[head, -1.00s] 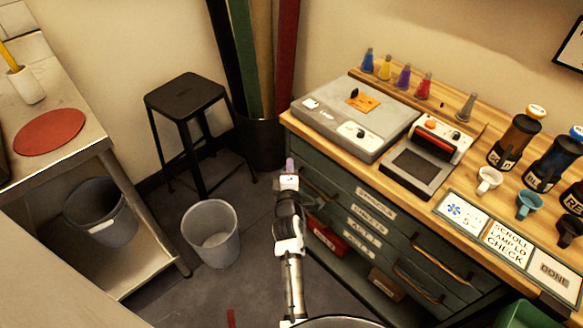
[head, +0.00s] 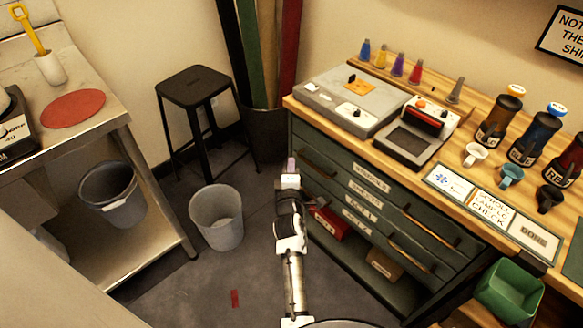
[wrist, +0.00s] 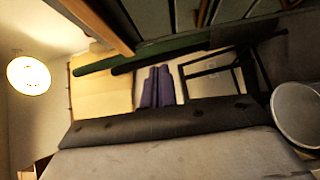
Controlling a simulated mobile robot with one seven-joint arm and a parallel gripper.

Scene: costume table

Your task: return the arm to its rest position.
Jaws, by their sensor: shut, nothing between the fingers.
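My arm reaches up from the bottom middle of the head view. My gripper (head: 291,164), with pale purple fingertips, is at its far end, in front of the left side of the green drawer cabinet (head: 330,165). In the wrist view the purple fingers of my gripper (wrist: 158,86) lie side by side, shut and empty. No object is held.
A grey bin (head: 217,222) stands left of my arm, with a black stool (head: 192,88) behind it. The worktop (head: 330,88) carries machines, bottles and cups. A green crate (head: 508,290) is at lower right. A steel table (head: 110,110) is at left.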

